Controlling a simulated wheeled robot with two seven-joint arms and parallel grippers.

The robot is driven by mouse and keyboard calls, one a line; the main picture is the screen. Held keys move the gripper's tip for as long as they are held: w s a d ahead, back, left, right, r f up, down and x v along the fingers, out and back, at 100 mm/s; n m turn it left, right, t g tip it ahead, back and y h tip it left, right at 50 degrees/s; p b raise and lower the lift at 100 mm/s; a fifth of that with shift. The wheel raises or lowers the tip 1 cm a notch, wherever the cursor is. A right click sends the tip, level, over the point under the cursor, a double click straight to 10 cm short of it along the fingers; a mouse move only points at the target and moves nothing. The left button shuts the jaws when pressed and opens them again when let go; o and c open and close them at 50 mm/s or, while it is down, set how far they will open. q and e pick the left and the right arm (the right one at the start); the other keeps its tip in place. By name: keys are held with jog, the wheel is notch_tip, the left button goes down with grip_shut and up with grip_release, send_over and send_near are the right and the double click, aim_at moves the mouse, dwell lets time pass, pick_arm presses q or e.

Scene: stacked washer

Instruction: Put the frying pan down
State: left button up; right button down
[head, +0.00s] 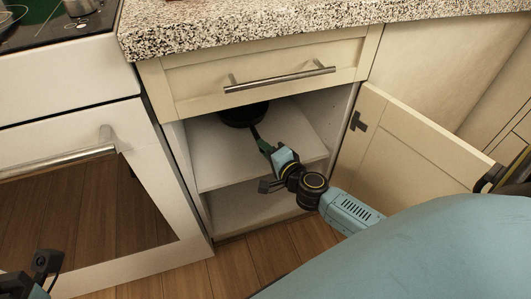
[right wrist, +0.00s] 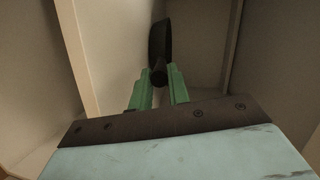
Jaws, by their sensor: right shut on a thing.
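The dark frying pan (head: 243,115) is inside the open cabinet, at the back above the upper shelf (head: 225,165); the drawer front hides part of it. Its handle points toward me. My right gripper (head: 264,146) reaches into the cabinet and is shut on the handle. In the right wrist view the green fingers (right wrist: 160,88) stand on both sides of the dark handle end, with the pan (right wrist: 160,40) seen edge-on beyond. I cannot tell whether the pan touches the shelf. Part of my left gripper (head: 42,268) shows at the lower left; its fingers are unclear.
The cabinet door (head: 405,150) stands open on the right, close to my right arm. A closed drawer (head: 265,75) with a bar handle is just above the opening. An oven (head: 85,190) stands on the left. The visible shelf front is clear.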

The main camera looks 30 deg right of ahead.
jog(key=shift+r, duration=0.1)
dwell(0.3)
jog(key=c, duration=1.3)
grip_release()
jog(key=shift+f, duration=0.25)
jog(key=shift+c, duration=0.2)
jog(key=shift+r, duration=0.1)
